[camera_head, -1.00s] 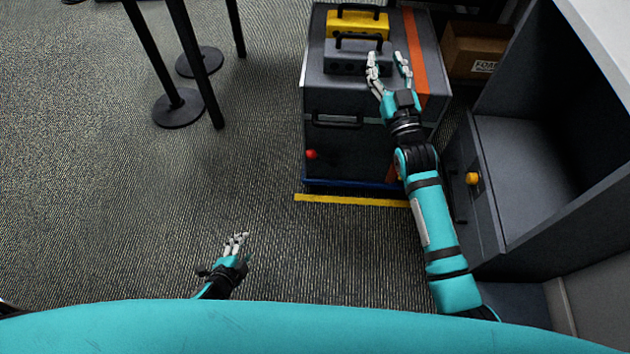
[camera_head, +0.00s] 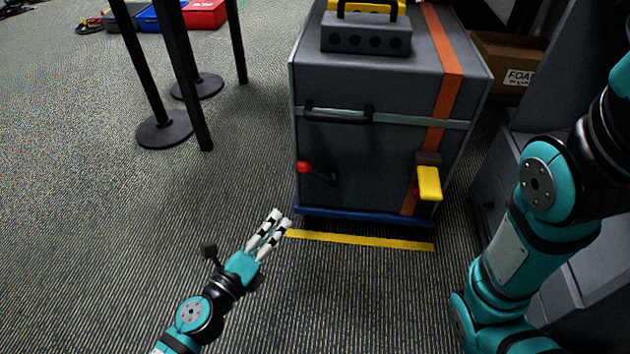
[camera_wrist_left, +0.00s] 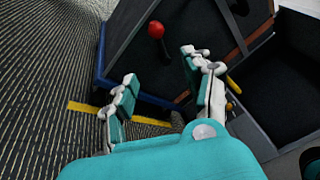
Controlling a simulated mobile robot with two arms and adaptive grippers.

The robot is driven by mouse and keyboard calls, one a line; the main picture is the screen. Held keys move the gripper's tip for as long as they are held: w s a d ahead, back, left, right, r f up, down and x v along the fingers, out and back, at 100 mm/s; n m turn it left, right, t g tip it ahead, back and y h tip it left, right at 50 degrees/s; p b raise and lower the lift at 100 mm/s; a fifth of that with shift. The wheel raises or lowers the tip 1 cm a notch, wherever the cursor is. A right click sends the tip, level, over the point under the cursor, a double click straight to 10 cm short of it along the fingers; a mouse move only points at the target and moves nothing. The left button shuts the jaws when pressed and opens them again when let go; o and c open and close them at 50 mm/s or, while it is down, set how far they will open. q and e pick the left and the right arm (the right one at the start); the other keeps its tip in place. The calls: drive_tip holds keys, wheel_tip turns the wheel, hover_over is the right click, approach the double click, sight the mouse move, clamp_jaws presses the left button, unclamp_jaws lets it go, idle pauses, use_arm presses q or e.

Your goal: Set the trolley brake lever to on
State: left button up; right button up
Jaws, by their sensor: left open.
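The grey trolley (camera_head: 335,145) stands on a blue base in the head view. A lever with a red knob (camera_head: 303,167) sits low on the left of its front; its dark arm runs right from the knob. The red knob also shows in the left wrist view (camera_wrist_left: 156,30), beyond the fingers. A yellow handle (camera_head: 429,183) with a bit of red beside it is on the front's lower right. My left gripper (camera_head: 279,217) is open and empty, below and left of the red knob and apart from it. My right gripper is out of view; only its arm shows at right.
A grey box (camera_head: 366,36) with a yellow one behind it is on the trolley top. Black posts (camera_head: 200,85) stand on the left. A yellow floor strip (camera_head: 360,240) lies before the trolley. A cardboard box (camera_head: 505,60) and dark cabinet are at right.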

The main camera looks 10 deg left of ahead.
sight(317, 174)
use_arm(q)
drive_tip(key=x, duration=1.6)
drive_tip(key=shift+w+b, duration=0.25)
drive_tip(key=shift+b, duration=0.2)
drive_tip(key=shift+a+r, duration=0.1)
clamp_jaws()
